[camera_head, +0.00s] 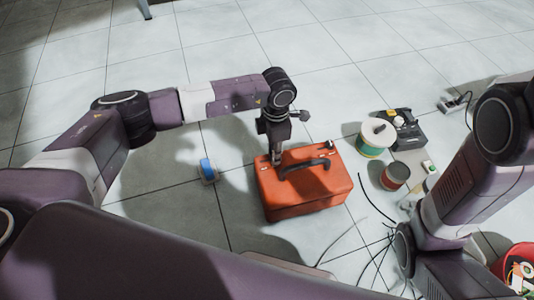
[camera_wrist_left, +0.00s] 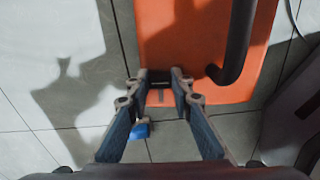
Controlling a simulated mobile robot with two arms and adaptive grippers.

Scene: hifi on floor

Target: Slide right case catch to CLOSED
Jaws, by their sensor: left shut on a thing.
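The orange case (camera_head: 305,203) lies on the tiled floor, with a black handle (camera_head: 304,168) on its top. My left gripper (camera_head: 277,158) points down at the case's far left part in the head view. The fingers hide part of this catch. Another small catch (camera_head: 328,145) shows at the far right edge of the case. The catch positions are too small to read.
A blue item (camera_head: 208,168) lies left of the case. A green and white spool (camera_head: 375,136), a red-brown spool (camera_head: 395,176) and a black device (camera_head: 405,130) stand to the right. Thin cables lie right of the case. Floor behind it is clear.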

